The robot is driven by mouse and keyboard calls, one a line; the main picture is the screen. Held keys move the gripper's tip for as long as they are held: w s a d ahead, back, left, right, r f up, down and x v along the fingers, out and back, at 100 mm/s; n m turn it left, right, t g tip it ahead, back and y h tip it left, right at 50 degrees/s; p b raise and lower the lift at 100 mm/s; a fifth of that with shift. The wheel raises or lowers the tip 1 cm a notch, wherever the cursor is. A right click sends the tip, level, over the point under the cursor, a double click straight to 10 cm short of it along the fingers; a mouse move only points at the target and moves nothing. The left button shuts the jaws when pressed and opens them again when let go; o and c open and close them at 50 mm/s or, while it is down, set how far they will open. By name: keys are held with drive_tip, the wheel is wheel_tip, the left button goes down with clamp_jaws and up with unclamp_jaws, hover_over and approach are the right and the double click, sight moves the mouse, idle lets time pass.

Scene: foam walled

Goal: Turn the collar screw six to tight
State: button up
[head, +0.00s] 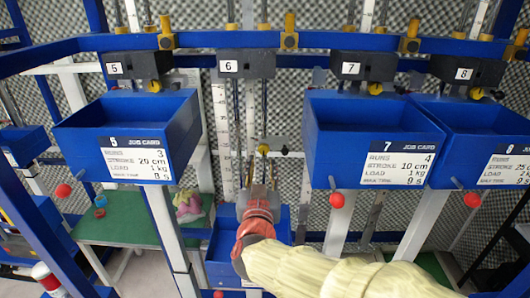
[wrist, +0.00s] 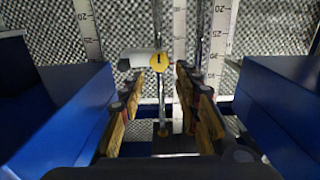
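The collar screw six shows as a small yellow knob (head: 263,149) on the rod below the black block labelled 6 (head: 246,65). In the wrist view the yellow knob (wrist: 159,62) has a dark mark on its face and sits beside a pale cylinder (wrist: 135,61). My gripper (head: 262,170) is just below and in front of the knob in the head view. In the wrist view my gripper (wrist: 156,82) is open, with its wooden-looking fingers apart on either side of the rod. The knob appears between and beyond the fingertips; I see no contact.
Blue box 5 (head: 85,142) stands left of my arm and blue box 7 (head: 320,150) right, leaving a narrow gap. A lower blue bin (head: 222,268) sits beneath my gripper. Upright scales (head: 222,125) stand behind. A green table (head: 120,228) is at lower left.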

sight(263, 151)
drive_tip(key=w, duration=0.4)
drive_tip(key=w+p, duration=0.1)
drive_tip(key=w, duration=0.2)
drive_tip(key=shift+w+d, duration=0.2)
drive_tip(key=shift+w, duration=0.15)
drive_tip(key=c, duration=0.8)
clamp_jaws()
